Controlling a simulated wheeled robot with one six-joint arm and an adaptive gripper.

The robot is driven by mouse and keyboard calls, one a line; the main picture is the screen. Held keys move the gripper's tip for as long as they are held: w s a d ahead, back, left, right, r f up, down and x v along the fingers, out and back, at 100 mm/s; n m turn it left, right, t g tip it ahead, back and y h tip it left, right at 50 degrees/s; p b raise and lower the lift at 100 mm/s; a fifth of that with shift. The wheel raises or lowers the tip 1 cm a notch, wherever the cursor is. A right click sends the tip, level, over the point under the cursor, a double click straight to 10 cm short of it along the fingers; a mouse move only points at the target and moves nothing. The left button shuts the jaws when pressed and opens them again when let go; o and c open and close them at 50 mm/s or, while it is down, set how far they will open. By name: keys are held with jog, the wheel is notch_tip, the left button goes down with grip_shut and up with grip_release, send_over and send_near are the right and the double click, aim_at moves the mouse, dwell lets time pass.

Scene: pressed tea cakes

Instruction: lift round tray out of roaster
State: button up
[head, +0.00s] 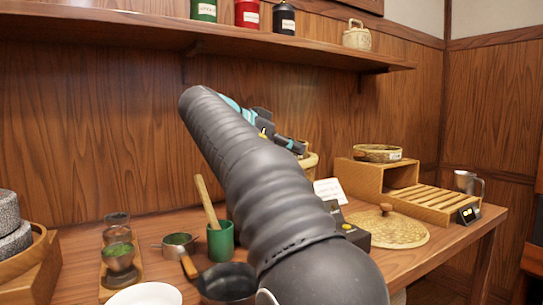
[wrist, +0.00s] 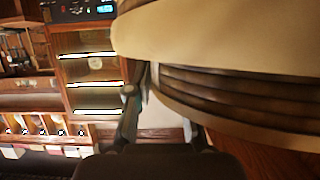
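My gripper (head: 283,143) is partly hidden behind my own dark arm in the head view. A pale round woven thing (head: 309,160) shows just beyond it, mostly covered; I cannot tell whether it is the tray or the roaster. In the wrist view a large pale round rim (wrist: 215,40) with brown curved bands below it fills the upper right. My two fingers (wrist: 160,115) stand apart at its left edge, with background visible between them. Their tips are partly covered or blurred, so contact with the rim is unclear.
A green cup (head: 221,242) and pans sit near my arm. A shelf (head: 200,29) runs above.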

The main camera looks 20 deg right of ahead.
grip_shut()
jog(key=shift+r, duration=0.15)
